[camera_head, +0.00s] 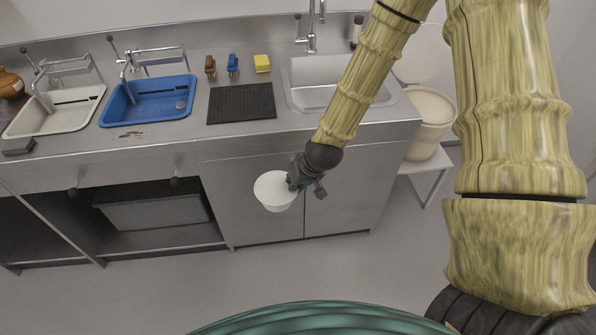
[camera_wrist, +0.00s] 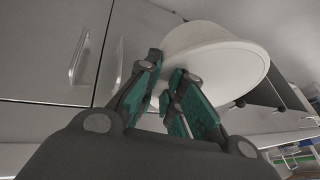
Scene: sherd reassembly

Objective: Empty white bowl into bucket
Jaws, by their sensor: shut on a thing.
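The white bowl (camera_head: 273,191) is held in front of the counter's cabinet doors, below the counter top. My gripper (camera_head: 294,183) is shut on the bowl's right side in the head view. In the wrist view the bowl (camera_wrist: 213,62) shows above the two green-padded fingers (camera_wrist: 166,98), which pinch it near its rim. What the bowl holds cannot be made out. A cream bucket (camera_head: 430,118) with its lid raised stands on a low white stand to the right of the counter, partly behind my arm.
The steel counter holds a white basin (camera_head: 57,110), a blue basin (camera_head: 150,101), a black mat (camera_head: 241,103), brushes, a yellow sponge (camera_head: 262,63) and a sink (camera_head: 318,85). A grey crate (camera_head: 153,207) sits on the shelf below. The floor before the cabinets is clear.

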